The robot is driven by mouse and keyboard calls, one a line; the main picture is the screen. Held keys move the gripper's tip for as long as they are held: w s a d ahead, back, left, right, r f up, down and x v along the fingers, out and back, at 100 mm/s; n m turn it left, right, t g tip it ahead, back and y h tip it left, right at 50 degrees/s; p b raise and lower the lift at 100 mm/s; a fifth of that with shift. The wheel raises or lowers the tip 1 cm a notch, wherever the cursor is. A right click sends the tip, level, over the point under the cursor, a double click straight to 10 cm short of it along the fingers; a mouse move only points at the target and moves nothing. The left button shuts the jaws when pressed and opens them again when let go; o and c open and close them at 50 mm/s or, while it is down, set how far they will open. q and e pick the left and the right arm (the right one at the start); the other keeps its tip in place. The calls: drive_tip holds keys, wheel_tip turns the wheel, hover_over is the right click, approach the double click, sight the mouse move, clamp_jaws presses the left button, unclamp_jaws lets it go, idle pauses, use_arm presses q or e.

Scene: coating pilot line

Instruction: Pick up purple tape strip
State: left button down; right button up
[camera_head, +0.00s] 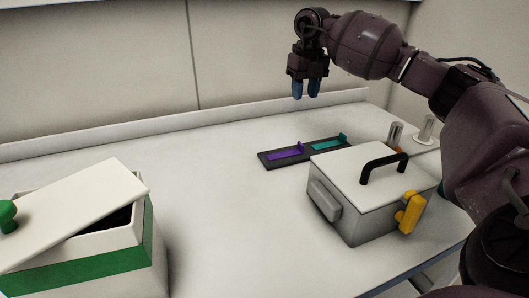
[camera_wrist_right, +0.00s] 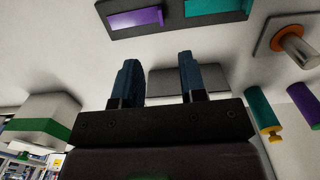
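The purple tape strip (camera_head: 284,152) lies on a dark tray (camera_head: 268,163) on the white bench, left of a teal strip (camera_head: 327,144) on the same tray. The purple strip also shows near the top of the right wrist view (camera_wrist_right: 135,19). My right gripper (camera_head: 306,90) is raised above the bench, behind and above the tray. Its two blue fingers are apart with nothing between them, as the right wrist view shows (camera_wrist_right: 160,82). The strip is apart from the fingers. My left gripper is not in view.
A white box with a black handle and yellow latch (camera_head: 345,200) stands just in front of the tray. A white and green box (camera_head: 140,255) with a tilted lid (camera_head: 80,210) is at front left. Small cylinders (camera_head: 395,135) stand at right. The bench middle is clear.

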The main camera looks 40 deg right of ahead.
wheel_tip(320, 180, down, 4)
drive_tip(key=w+b, duration=0.1)
approach(300, 149)
drive_tip(key=w+f, duration=0.1)
drive_tip(key=w+d+f, duration=0.1)
drive_tip(key=shift+w+d+g, duration=0.1)
drive_tip(key=shift+w+g, duration=0.2)
drive_tip(key=shift+w, duration=0.05)
drive_tip(key=f, duration=0.3)
drive_tip(key=f+b, duration=0.1)
drive_tip(key=f, duration=0.1)
drive_tip(key=shift+s, duration=0.3)
drive_tip(key=shift+f, duration=0.4)
drive_tip(key=shift+r, duration=0.1)
clamp_jaws()
